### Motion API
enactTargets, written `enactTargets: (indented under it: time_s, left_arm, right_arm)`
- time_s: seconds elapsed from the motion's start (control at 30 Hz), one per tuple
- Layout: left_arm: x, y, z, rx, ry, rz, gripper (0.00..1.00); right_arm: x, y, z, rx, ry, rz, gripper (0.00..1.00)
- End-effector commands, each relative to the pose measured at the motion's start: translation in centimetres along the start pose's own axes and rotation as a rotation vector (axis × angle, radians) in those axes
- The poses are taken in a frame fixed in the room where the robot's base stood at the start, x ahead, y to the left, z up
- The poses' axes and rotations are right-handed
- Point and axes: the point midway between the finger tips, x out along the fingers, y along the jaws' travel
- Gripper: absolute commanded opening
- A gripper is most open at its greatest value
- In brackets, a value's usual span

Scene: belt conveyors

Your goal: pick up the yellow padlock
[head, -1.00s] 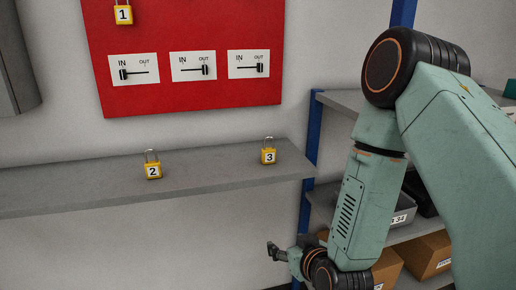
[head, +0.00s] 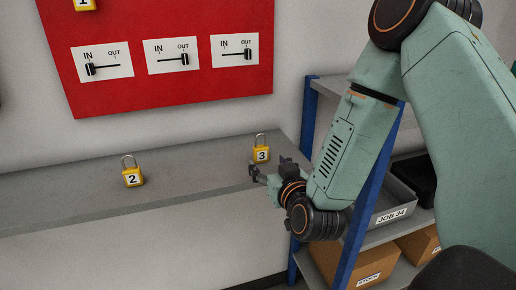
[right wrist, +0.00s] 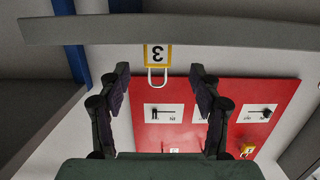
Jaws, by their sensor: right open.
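A yellow padlock marked 3 (head: 262,153) stands upright near the right end of the grey shelf (head: 75,188). A second, marked 2 (head: 132,176), stands on the shelf to its left. A third, marked 1 (head: 85,4), is on the red board, cut off by the top edge. My right gripper (head: 268,172) is open and empty at the shelf's front, close to padlock 3. In the right wrist view, padlock 3 (right wrist: 157,55) appears upside down, between and beyond the open fingertips (right wrist: 161,74), apart from them. My left gripper is out of view.
The red board (head: 200,88) with several IN/OUT slider plates is on the wall above the shelf. To the right stands a blue-framed rack (head: 308,128) with a grey bin (head: 383,200) and cardboard boxes (head: 410,246). The shelf between padlocks 2 and 3 is clear.

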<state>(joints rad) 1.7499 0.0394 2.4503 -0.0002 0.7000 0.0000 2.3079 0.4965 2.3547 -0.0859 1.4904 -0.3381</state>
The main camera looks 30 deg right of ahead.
Motion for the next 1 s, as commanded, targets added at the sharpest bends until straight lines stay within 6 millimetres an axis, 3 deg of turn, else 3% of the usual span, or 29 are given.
enactTargets:
  time_s: [0.37, 0.7, 1.0]
  left_arm:
    - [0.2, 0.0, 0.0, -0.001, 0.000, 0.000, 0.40]
    - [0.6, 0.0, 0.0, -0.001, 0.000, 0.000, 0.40]
    - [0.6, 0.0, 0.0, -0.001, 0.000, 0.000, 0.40]
  right_arm:
    - [2.6, 0.2, -0.2, -0.001, 0.005, 0.001, 0.64]
    - [7.1, 0.8, -0.7, -0.002, 0.002, -0.002, 0.64]
    - [7.8, 0.8, -0.8, 0.000, 0.002, -0.003, 0.64]
